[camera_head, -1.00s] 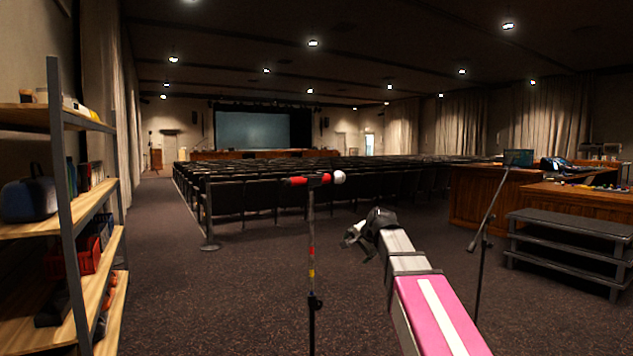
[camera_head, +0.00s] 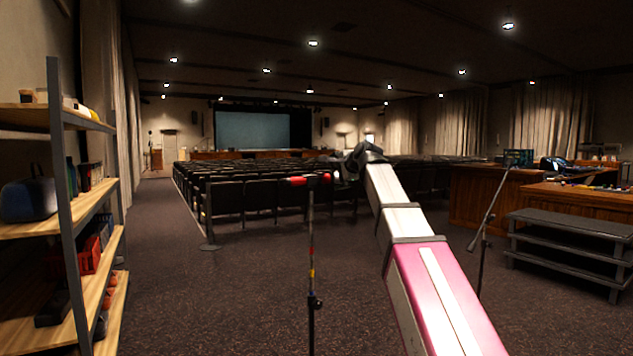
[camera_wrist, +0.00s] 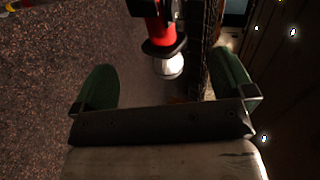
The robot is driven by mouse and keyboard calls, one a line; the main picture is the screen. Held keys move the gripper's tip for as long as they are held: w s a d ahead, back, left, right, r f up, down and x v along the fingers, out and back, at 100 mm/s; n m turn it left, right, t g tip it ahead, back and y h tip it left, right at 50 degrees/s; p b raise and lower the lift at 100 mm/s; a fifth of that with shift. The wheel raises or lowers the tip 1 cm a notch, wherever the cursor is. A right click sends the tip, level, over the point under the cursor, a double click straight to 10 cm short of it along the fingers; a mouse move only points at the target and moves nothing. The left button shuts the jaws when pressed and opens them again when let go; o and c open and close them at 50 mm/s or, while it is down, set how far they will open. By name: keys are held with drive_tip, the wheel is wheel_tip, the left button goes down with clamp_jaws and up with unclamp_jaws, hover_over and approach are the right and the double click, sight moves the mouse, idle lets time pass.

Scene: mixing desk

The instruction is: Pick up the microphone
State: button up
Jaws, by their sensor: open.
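The red microphone (camera_head: 297,181) lies level at the top of a thin stand (camera_head: 311,250). Its silver head is at the right end, partly hidden by my gripper. My gripper (camera_head: 345,168) is at the microphone's right end, at about the same height in the head view. In the wrist view, the microphone (camera_wrist: 168,67) points its silver head toward my gripper (camera_wrist: 162,66). The head lies between the two open green fingers, with room on both sides. No contact shows.
Another stand (camera_head: 483,230) rises right of my arm. A shelf (camera_head: 70,215) with goods stands at the left. A wooden desk (camera_head: 480,200) and a dark stepped platform (camera_head: 570,228) are at the right. Rows of seats (camera_head: 250,195) stand behind the microphone.

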sight(327, 177)
drive_tip(key=x, duration=0.8)
drive_tip(key=shift+r, duration=0.1)
drive_tip(key=shift+s, duration=0.1)
drive_tip(key=c, duration=1.1)
